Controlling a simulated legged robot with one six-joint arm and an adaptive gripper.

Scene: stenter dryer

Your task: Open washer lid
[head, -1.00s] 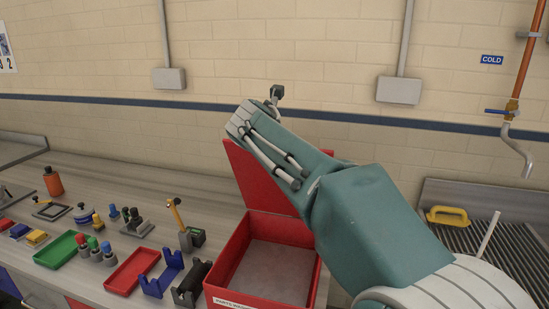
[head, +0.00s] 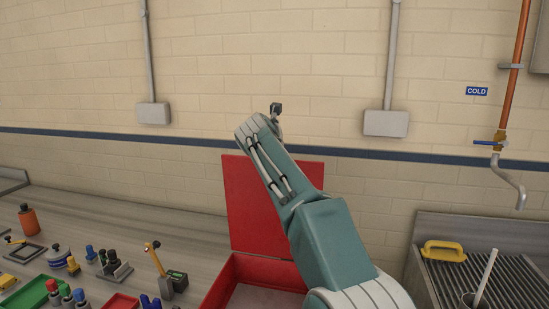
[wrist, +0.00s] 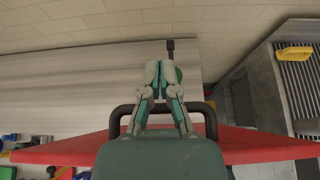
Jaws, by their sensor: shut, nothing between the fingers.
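The parts washer is a red open-topped box (head: 222,281) at the bottom middle of the head view. Its red lid (head: 250,205) stands raised, close to upright, at the back of the box. In the wrist view the lid is a red band (wrist: 70,152) running across behind my gripper (wrist: 163,72). The fingers are together with nothing held. A dark bar handle (wrist: 122,115) shows around the base of the fingers; I cannot tell whether they touch it. In the head view my arm covers the lid's right part and hides the fingers.
The bench left of the box holds an orange bottle (head: 29,222), a green tray (head: 30,293) and several small parts. A ribbed sink drainboard with a yellow-handled item (head: 444,250) lies right, under a bent tap (head: 511,185). The brick wall stands behind.

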